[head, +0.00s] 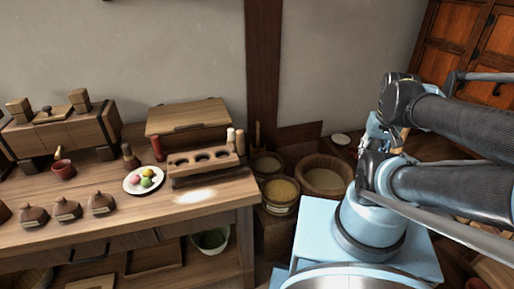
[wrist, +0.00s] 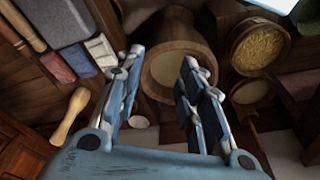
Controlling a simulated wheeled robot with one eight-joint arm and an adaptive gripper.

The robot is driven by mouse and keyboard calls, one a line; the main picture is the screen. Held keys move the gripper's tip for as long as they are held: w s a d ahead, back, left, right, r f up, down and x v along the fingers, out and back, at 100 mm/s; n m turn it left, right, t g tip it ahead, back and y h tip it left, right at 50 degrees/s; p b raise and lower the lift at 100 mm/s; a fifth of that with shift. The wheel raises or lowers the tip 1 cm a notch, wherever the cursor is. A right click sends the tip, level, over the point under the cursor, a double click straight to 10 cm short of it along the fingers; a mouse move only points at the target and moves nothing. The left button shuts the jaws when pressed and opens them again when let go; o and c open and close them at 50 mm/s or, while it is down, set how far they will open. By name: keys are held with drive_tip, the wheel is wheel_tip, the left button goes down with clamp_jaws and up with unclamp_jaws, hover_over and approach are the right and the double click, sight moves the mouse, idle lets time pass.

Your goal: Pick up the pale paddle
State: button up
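A pale wooden piece with a narrow waist and wider ends, which looks like the pale paddle (wrist: 70,116), lies at the left in the wrist view on a dark wooden surface. My gripper (wrist: 163,60) is open, with nothing between its fingers; the paddle lies outside them, beyond the left finger. I cannot clearly make out the paddle in the head view.
A small white cup (wrist: 138,121) and a rolling-pin-like rod (wrist: 22,24) are near the paddle. A workbench (head: 110,225) fills the left of the head view.

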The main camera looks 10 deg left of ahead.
drive_tip(key=w+a+r+n+y, duration=0.1)
drive_tip(key=w+a+r+n, duration=0.15)
drive_tip(key=w, duration=0.25)
drive_tip(key=w+a+r+n, duration=0.1)
drive_tip(key=w+a+r, duration=0.2)
drive_tip(key=w+a, duration=0.1)
drive_tip(key=n+y, duration=0.3)
drive_tip(key=n, duration=0.5)
hover_over(258, 146)
drive_tip(key=w, duration=0.1)
drive_tip(key=shift+a+f, duration=0.2)
drive_tip(key=shift+f, duration=11.4)
clamp_jaws()
